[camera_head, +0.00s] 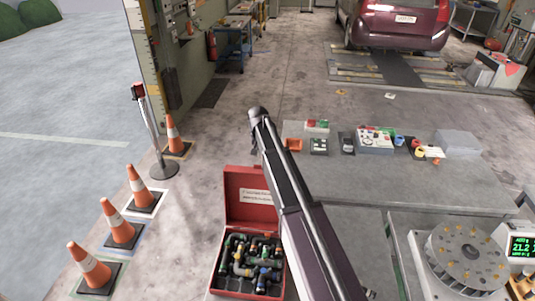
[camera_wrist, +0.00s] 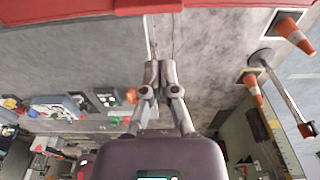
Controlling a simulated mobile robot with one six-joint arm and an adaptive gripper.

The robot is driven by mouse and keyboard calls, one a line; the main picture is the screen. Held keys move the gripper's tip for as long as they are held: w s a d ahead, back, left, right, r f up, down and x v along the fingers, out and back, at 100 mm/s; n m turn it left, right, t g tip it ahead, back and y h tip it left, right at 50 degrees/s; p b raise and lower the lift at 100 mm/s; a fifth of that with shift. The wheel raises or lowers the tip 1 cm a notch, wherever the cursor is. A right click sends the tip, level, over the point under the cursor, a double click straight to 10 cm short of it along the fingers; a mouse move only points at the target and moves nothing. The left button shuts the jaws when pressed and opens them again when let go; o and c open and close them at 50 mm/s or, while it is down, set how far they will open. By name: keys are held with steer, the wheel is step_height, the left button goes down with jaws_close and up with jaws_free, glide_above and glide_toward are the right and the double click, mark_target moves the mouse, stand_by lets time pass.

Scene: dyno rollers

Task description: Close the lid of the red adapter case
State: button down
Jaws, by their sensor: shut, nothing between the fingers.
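The red adapter case (camera_head: 219,262) stands open in the lower middle of the head view. Its lid (camera_head: 245,180) stands about upright at the back, with a white label inside. Several dark, green and brass fittings (camera_head: 250,262) lie in the case. My arm passes to the right of the case and hides part of its right side; its end is beyond the lid. In the wrist view my gripper (camera_wrist: 160,66) is shut and empty. A red band (camera_wrist: 90,11), seemingly part of the case, crosses the top of that view, apart from the fingertips.
A grey table (camera_head: 400,180) with several small parts and boxes is to the right of the arm. A round grey drum (camera_head: 467,255) and a green display (camera_head: 521,247) are at lower right. Orange cones (camera_head: 122,226) stand at left beside a post (camera_head: 150,130).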

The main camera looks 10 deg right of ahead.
steer(key=s, duration=0.1)
steer(key=s+f+b, duration=0.1)
steer(key=s+a+f, duration=0.1)
steer(key=shift+s, duration=0.2)
stand_by(0.4)
